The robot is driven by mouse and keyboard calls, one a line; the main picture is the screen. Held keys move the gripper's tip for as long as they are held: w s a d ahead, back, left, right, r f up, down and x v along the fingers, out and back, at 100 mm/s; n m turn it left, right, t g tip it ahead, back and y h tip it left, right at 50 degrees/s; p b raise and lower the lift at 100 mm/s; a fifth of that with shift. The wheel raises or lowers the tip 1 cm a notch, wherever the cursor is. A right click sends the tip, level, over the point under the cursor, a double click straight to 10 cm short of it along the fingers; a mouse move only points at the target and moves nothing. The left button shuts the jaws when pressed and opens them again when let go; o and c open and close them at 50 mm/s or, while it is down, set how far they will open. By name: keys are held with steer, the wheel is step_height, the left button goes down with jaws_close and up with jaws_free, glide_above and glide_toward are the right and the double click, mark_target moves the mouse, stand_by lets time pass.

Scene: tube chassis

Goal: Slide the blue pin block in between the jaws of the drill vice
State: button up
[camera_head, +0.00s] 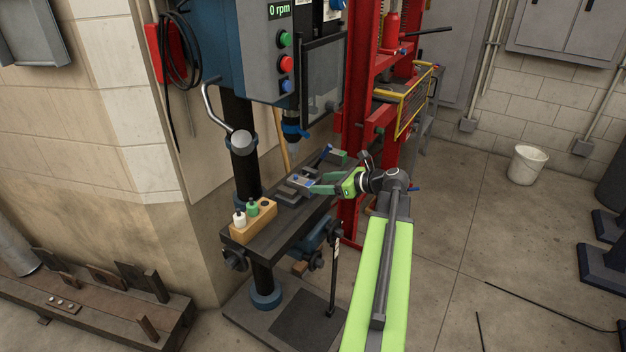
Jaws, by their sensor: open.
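The grey drill vice (287,195) sits on the dark drill table, below the drill head. My gripper (318,188), with green fingers, reaches in from the right, with its tips at the vice's right side. It is open. A small blue piece (309,183) shows at the fingertips and is likely the blue pin block. It is too small to tell whether it touches the fingers or lies in the vice. The gap between the vice jaws is not clear from here.
A wooden holder (262,224) with white and green bottles stands at the table's front left corner. A blue and green tool (329,153) lies behind the vice. The drill column (241,165) rises at left, and a red press frame (352,175) stands close behind my gripper.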

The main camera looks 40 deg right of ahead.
steer(key=p+v, duration=0.3)
steer(key=v, duration=0.9)
steer(key=shift+p, duration=0.3)
